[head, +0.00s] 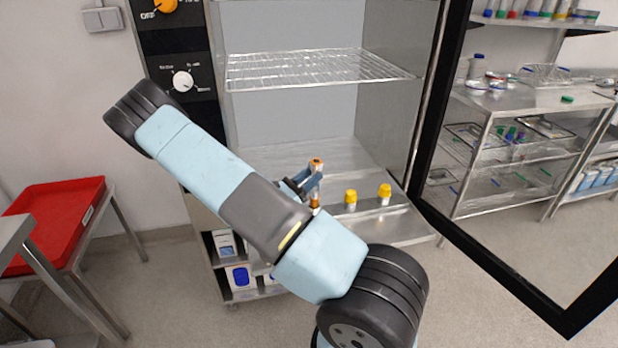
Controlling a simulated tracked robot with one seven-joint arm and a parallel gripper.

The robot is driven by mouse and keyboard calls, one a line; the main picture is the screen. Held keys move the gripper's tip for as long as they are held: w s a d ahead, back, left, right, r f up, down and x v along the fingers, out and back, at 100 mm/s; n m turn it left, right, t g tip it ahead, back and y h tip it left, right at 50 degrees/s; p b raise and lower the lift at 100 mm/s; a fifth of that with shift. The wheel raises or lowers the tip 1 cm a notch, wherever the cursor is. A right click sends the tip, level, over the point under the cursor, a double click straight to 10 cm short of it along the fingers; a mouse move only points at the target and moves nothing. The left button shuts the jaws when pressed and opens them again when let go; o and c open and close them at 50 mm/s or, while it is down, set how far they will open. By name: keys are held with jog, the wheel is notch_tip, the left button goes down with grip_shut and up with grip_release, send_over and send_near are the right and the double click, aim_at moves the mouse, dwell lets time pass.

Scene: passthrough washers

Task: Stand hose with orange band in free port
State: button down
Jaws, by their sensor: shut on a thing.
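The hose with the orange band (316,165) is upright at the front of the open cabinet, its orange top above my gripper. An orange-brown part of it shows just below the fingers. My gripper (311,184) is shut on it. My own arm hides its lower end, so I cannot tell whether it stands in a port or hangs above one. Two short pieces with yellow tops, one nearer (350,199) and one farther right (384,194), stand upright on the steel ledge to the right of my gripper. No empty port is clearly visible.
A wire shelf (310,70) spans the cabinet above my gripper. The open glass door (540,310) bounds the right side. A red tray (60,215) sits on a steel stand at left. Bare steel ledge (400,226) lies in front of the yellow-topped pieces.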

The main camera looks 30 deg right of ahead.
jog(key=shift+f, duration=0.65)
jog(key=c, duration=0.8)
grip_release()
jog(key=shift+r, duration=0.1)
jog(key=v, duration=1.3)
jog(key=shift+a+f, duration=0.3)
jog(key=shift+a, duration=0.05)
